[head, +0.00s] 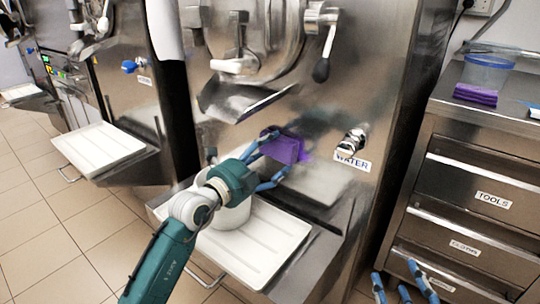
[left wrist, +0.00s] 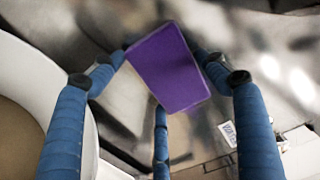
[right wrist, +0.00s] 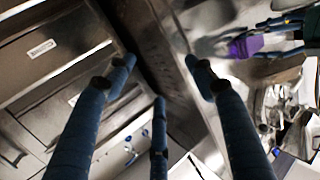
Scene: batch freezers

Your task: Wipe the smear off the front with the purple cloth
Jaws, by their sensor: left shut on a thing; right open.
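The purple cloth (head: 288,149) is in my left gripper (head: 272,162), at the steel front (head: 345,205) of the nearest freezer, below the chute and left of the WATER tap. In the left wrist view the cloth (left wrist: 168,68) is a flat pad between the fingertips, close to the steel. I cannot tell whether it touches. It also shows in the right wrist view (right wrist: 243,47). My right gripper (head: 396,274) is open and empty, low in front of the drawer cabinet.
A white bucket (head: 230,214) stands on the white drip tray (head: 264,262) below my left gripper. The WATER tap (head: 353,143) and chute (head: 240,101) stick out nearby. Folded purple cloths (head: 475,95) and a clear tub (head: 487,72) are on the drawer cabinet (head: 480,160).

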